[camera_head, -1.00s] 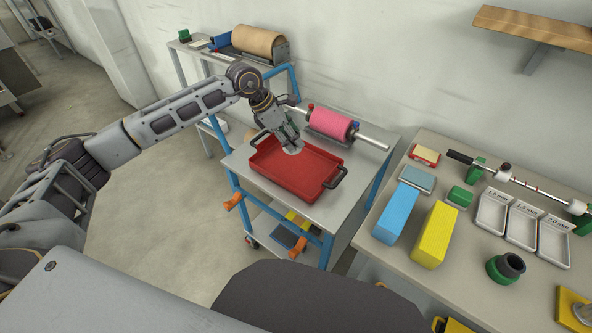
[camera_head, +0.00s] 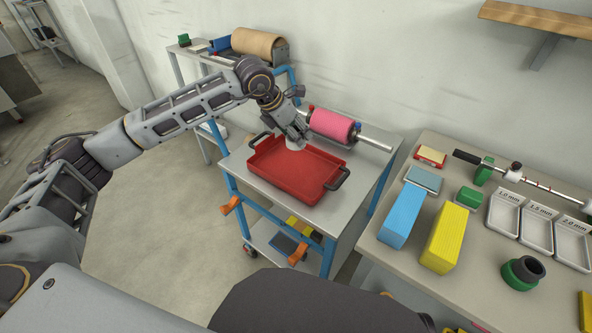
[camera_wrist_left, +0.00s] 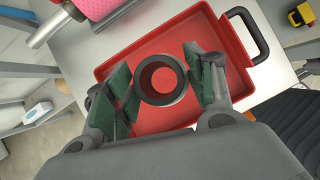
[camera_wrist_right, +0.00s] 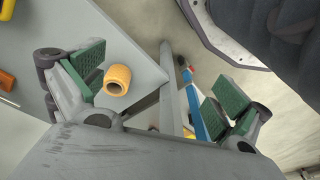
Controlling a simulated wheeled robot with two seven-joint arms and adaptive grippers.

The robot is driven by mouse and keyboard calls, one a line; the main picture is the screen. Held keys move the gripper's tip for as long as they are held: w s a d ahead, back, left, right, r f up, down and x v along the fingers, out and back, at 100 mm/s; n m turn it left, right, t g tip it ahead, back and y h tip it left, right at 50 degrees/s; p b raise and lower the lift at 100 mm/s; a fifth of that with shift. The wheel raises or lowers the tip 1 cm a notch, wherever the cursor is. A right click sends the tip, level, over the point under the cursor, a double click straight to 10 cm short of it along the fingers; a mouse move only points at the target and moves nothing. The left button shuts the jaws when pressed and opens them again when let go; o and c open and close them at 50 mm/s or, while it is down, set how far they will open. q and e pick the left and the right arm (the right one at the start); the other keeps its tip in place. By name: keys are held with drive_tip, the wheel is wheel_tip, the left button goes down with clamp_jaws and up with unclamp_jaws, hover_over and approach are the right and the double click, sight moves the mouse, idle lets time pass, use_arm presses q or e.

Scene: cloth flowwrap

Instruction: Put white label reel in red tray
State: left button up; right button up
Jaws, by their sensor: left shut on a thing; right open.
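The white label reel (camera_head: 293,145) is held over the back part of the red tray (camera_head: 302,177), near its back rim. In the left wrist view the reel shows as a shaded ring (camera_wrist_left: 144,82), with red tray floor seen through its hole. My left gripper (camera_head: 299,137) is shut on the reel, with a green pad on either side of it. I cannot tell whether the reel touches the tray floor. The tray (camera_wrist_left: 184,29) is otherwise empty where visible. My right gripper (camera_wrist_right: 164,88) is open and empty, away from the tray.
The tray stands on a blue-framed cart (camera_head: 347,201), with a pink roll (camera_head: 331,125) on a metal bar behind it. At right, a bench (camera_head: 379,252) holds a blue block (camera_head: 402,215), a yellow block (camera_head: 443,237) and white trays (camera_head: 537,228). The tray has black handles.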

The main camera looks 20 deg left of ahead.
idle(0.3)
use_arm(q)
hover_over(295, 169)
wheel_tip(295, 169, down, 4)
drive_tip(key=shift+w+f+b, duration=0.1)
drive_tip(key=shift+f+b, duration=0.25)
drive_tip(key=shift+f, duration=0.15)
use_arm(e)
drive_tip(key=shift+w+a+r, duration=0.15)
drive_tip(key=shift+w+r, duration=0.1)
drive_tip(key=shift+r, duration=0.25)
use_arm(q)
drive_tip(key=shift+f, duration=0.1)
drive_tip(key=shift+f, duration=0.3)
wheel_tip(295, 169, down, 3)
drive_tip(key=shift+b, duration=0.3)
drive_tip(key=shift+f, duration=0.6)
use_arm(e)
drive_tip(key=shift+w+a+r+t, duration=0.1)
drive_tip(key=shift+w+r+t, duration=0.2)
drive_tip(key=shift+r, duration=0.4)
drive_tip(key=shift+s+f, duration=0.15)
